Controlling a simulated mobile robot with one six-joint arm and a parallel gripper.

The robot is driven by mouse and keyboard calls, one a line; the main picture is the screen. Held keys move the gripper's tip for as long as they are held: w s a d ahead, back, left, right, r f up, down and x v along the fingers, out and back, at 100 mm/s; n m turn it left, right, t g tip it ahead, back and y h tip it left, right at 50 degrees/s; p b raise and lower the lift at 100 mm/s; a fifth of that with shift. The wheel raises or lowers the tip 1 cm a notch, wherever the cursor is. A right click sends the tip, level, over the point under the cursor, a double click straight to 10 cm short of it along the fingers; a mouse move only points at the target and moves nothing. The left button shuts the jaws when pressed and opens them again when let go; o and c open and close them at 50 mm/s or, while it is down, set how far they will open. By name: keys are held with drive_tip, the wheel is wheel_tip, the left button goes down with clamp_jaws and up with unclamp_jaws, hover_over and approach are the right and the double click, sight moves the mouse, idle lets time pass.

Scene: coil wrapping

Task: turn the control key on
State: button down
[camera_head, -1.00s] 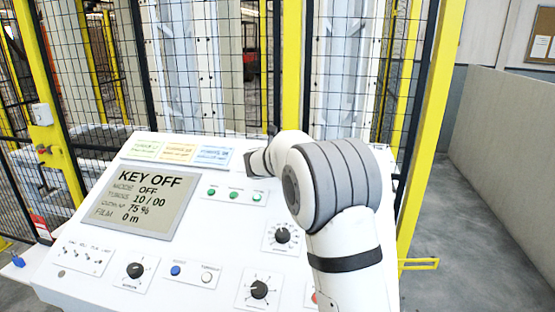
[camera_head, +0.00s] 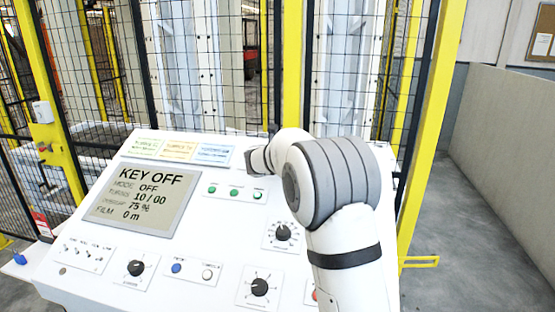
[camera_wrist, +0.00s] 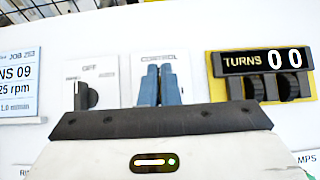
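The control panel (camera_head: 215,235) is a white sloped console, and its screen (camera_head: 145,205) reads KEY OFF, MODE OFF. In the wrist view a white plate labelled CONTROL (camera_wrist: 159,58) lies straight ahead of my gripper (camera_wrist: 160,70). Its two blue fingers stand close together in front of that plate, with only a thin dark line between them. The control key itself is hidden by the fingers, so I cannot see whether they hold it. In the head view my arm reaches over the panel's right side and hides the fingers.
A black selector (camera_wrist: 85,95) marked OFF is left of the fingers. A yellow-framed TURNS counter (camera_wrist: 265,62) reading 00 is close on the right. Knobs (camera_head: 259,287) and buttons cover the panel. A mesh fence with yellow posts (camera_head: 428,130) stands behind; floor at right is clear.

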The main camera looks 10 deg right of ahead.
drive_tip(key=shift+m, duration=0.3)
drive_tip(key=m+g+h+p, duration=0.1)
drive_tip(key=m, duration=0.1)
drive_tip(key=m+g+h, duration=0.1)
drive_tip(key=m+h, duration=0.1)
drive_tip(key=m, duration=0.1)
drive_tip(key=shift+r+g+p, duration=0.1)
drive_tip(key=shift+g+p, duration=0.2)
drive_tip(key=shift+p, duration=0.1)
drive_tip(key=m+g+h+p, duration=0.1)
drive_tip(key=m+g+p, duration=0.1)
drive_tip(key=m, duration=0.1)
drive_tip(key=m+g+h+p, duration=0.1)
drive_tip(key=m+g+p, duration=0.1)
drive_tip(key=m+g, duration=0.1)
drive_tip(key=shift+s+d+m+p, duration=0.15)
drive_tip(key=shift+m+p, duration=0.2)
drive_tip(key=shift+m, duration=0.45)
drive_tip(key=m+g+p, duration=0.1)
drive_tip(key=m+g, duration=0.1)
drive_tip(key=m, duration=0.1)
drive_tip(key=shift+m+g, duration=0.4)
drive_tip(key=shift+s+f+m+g+y, duration=0.15)
drive_tip(key=shift+m+g, duration=0.25)
drive_tip(key=shift+m, duration=0.2)
drive_tip(key=shift+f+m+g+y, duration=0.15)
drive_tip(key=shift+m+g, duration=0.25)
drive_tip(key=shift+m, duration=0.2)
drive_tip(key=shift+r+m+g, duration=0.1)
drive_tip(key=shift+m+g, duration=0.2)
